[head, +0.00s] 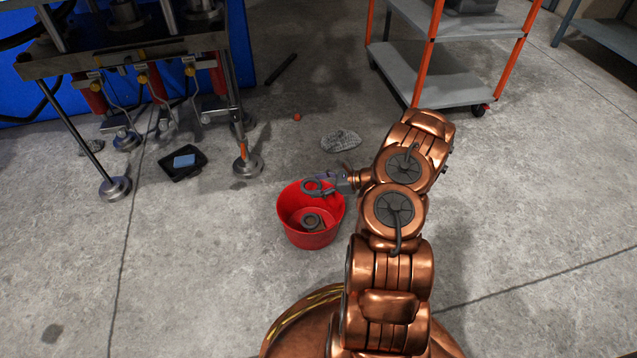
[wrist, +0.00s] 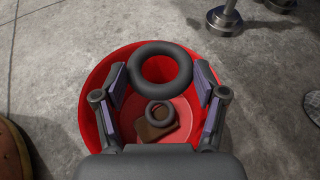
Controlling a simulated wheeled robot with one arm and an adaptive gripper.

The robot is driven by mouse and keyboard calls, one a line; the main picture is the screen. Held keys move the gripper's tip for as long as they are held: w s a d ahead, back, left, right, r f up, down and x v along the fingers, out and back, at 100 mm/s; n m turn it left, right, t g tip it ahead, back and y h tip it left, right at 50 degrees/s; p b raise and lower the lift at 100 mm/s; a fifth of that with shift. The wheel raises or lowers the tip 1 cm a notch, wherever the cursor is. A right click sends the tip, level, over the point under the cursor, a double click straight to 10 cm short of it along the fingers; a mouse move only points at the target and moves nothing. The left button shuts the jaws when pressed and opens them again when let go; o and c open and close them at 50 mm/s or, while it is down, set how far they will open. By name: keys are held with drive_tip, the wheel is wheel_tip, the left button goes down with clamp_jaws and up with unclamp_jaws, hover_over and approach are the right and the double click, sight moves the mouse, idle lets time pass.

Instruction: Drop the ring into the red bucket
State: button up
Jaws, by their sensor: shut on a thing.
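A dark grey ring (wrist: 160,47) is held between the two fingers of my gripper (wrist: 161,76), with its hole facing the wrist camera. In the head view, my gripper (head: 340,182) reaches left, and the ring (head: 307,191) shows over the far part of the red bucket (head: 310,240). In the wrist view, the red bucket (wrist: 92,98) lies below the ring and fingers. The bucket stands upright on the floor. Inside it lie another, smaller-looking dark ring (wrist: 159,104) and a brown piece (wrist: 150,132).
A press frame (head: 130,55) with metal feet stands at upper left, and a black tray with a blue block (head: 184,161) lies by it. A grey crumpled-looking patch (head: 341,141) lies beyond the bucket. An orange-framed cart (head: 440,80) stands at upper right. Floor around the bucket is mostly clear.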

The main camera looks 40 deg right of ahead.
drive_tip(key=shift+f, duration=0.7)
drive_tip(key=o, duration=1)
drive_tip(key=v, duration=1.2)
drive_tip(key=shift+r, duration=0.15)
